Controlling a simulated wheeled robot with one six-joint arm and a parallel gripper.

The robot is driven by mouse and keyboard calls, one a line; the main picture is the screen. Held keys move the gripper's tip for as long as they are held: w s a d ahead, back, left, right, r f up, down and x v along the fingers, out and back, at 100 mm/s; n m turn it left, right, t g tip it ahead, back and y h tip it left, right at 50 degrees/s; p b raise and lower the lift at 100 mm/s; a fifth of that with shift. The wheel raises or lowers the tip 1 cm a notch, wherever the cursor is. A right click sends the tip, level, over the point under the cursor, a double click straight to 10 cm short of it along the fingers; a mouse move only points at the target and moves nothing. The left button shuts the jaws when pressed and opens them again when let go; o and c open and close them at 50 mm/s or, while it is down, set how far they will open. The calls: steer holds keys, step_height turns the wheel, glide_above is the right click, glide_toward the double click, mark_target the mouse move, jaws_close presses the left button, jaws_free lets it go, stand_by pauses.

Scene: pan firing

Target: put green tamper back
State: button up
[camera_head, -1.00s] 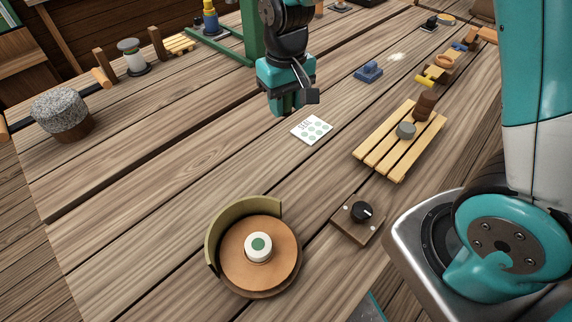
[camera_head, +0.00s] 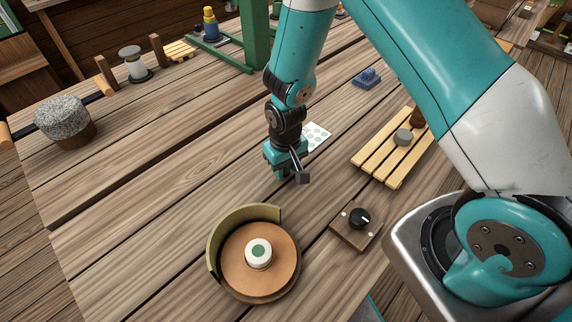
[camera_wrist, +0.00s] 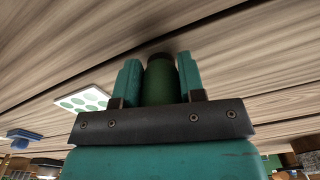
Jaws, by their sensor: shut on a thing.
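The green tamper (camera_wrist: 161,82) is a dark green cylinder with a brownish end, seen in the wrist view between the two teal fingers. My gripper (camera_wrist: 158,88) is shut on it. In the head view my gripper (camera_head: 282,174) hangs over the wooden table, in front of a white card with green dots (camera_head: 318,136). The tamper cannot be made out there, hidden by the gripper. The card also shows at the left of the wrist view (camera_wrist: 84,101).
A round brown disc (camera_head: 240,272) with an olive curved wall and a white, green-topped piece stands in front. A knob block (camera_head: 345,235) and slatted rack (camera_head: 368,150) are at right. A grey-topped stump (camera_head: 62,118) is at left. The table's left middle is clear.

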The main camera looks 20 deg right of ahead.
steer(key=shift+f, duration=0.1)
steer(key=o, duration=0.9)
step_height(320, 180, up, 12)
steer(key=shift+f+b, duration=0.2)
steer(key=shift+b, duration=0.65)
steer(key=s+a+r+n+y, duration=0.1)
steer(key=s+r, duration=0.5)
steer(key=s+a+r+n+y, duration=0.1)
steer(key=s+a+r+n, duration=0.1)
steer(key=s+r, duration=0.4)
steer(key=s+a+r+n+y, duration=0.1)
steer(key=s+r+n+y, duration=0.1)
steer(key=s+r, duration=0.4)
steer(key=shift+s+a+r, duration=0.1)
steer(key=shift+s, duration=0.35)
steer(key=shift+s+a+r, duration=0.1)
steer(key=shift+s, duration=0.3)
